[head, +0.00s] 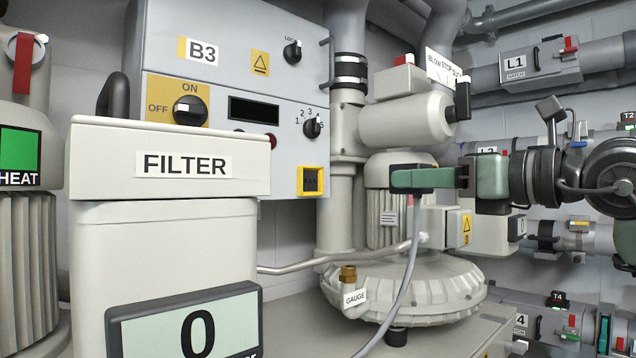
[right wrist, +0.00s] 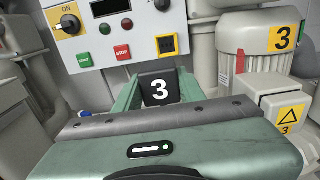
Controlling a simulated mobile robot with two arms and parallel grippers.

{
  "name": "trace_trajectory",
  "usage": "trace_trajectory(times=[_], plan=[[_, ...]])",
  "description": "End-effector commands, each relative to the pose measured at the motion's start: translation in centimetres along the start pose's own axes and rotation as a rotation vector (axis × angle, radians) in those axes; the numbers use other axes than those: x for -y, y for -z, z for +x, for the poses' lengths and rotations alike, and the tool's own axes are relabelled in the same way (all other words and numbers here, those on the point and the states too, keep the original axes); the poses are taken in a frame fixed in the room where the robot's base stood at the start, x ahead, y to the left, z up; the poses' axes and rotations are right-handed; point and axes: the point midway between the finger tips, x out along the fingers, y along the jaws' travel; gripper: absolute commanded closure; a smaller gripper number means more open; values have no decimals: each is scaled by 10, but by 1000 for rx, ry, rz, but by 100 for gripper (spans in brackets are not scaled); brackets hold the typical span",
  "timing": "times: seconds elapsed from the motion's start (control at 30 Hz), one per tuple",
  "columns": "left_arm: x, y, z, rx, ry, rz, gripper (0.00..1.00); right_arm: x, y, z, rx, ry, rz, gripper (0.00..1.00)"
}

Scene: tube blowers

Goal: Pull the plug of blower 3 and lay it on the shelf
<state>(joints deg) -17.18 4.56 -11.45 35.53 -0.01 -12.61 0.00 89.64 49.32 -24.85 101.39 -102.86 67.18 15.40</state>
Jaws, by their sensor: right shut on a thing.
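Blower 3 is the pale machine (head: 400,290) with a round ribbed base in the head view; its motor, marked 3 (right wrist: 258,50), is at the upper right of the right wrist view. My right gripper (head: 422,180) has green fingers and is shut in front of the motor. The black plug marked 3 (right wrist: 160,88) is between its fingers in the right wrist view. A grey cable (head: 405,270) hangs down from the gripper. The plug looks apart from the box with the yellow triangle (right wrist: 285,112). I cannot clearly make out the shelf. My left gripper is out of view.
The B3 control panel (head: 235,60) is on the wall behind. A filter box (head: 165,210) stands close at the left front. A brass-topped gauge fitting (head: 348,285) is by the blower base. Pipes and a grey hatch L1 (head: 540,62) are at the right.

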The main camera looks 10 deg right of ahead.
Motion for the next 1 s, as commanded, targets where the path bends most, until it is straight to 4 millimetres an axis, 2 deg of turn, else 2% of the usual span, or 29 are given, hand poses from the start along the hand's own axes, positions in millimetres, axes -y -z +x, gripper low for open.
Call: trace_trajectory(times=[1.0], plan=[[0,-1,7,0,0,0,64,-73,0,0,2,-3,-3,100]])
